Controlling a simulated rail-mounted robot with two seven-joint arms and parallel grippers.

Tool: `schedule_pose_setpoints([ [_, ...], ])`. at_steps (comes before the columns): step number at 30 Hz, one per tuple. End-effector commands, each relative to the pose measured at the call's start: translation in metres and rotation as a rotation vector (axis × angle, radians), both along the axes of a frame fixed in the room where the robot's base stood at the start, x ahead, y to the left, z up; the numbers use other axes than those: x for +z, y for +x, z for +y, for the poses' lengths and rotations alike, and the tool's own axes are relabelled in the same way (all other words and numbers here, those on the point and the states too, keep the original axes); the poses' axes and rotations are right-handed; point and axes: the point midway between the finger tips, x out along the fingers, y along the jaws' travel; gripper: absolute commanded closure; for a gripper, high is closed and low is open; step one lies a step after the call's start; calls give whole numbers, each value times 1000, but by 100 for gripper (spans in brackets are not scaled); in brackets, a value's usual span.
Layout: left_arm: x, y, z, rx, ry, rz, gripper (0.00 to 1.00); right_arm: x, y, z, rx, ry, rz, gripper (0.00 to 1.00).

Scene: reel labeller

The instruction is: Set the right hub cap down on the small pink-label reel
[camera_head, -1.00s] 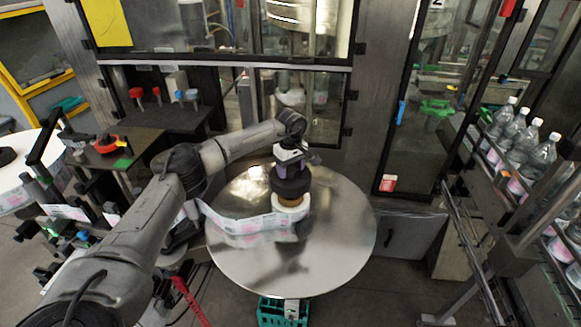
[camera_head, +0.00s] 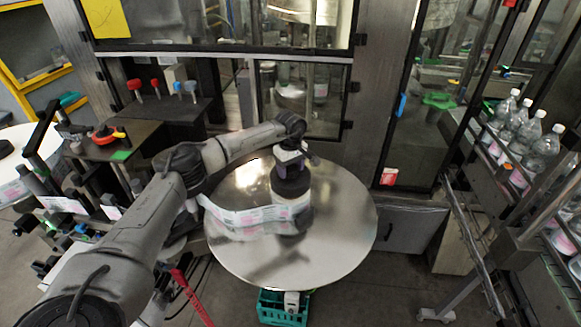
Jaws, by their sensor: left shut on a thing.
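My left gripper (camera_head: 290,158) reaches in from the left over the round steel plate. It is shut on the dark round hub cap (camera_head: 290,184), its fingers pointing down. The cap sits directly over the small pink-label reel (camera_head: 292,207), a short white roll with faint pink print, and hides its top and core. The cap appears to rest on the reel, but I cannot tell whether a thin gap remains. My right gripper is not in view.
The shiny round plate (camera_head: 335,240) has free room to the right and front. A label web (camera_head: 232,216) runs left from the reel. Glass machine doors stand behind. A green crate (camera_head: 275,307) is below the front edge. Bottles (camera_head: 530,140) line the right.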

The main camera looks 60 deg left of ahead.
Motion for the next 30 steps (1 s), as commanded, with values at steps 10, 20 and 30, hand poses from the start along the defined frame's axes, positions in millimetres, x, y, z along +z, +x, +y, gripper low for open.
schedule_pose_setpoints([
  [10, -14, 0, 0, 0, 0, -2, 71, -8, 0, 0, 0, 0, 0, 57],
  [20, -25, 0, 0, 0, 0, -2, 71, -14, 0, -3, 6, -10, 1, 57],
  [30, -25, 0, 0, 0, 0, -2, 34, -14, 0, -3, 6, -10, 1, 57],
])
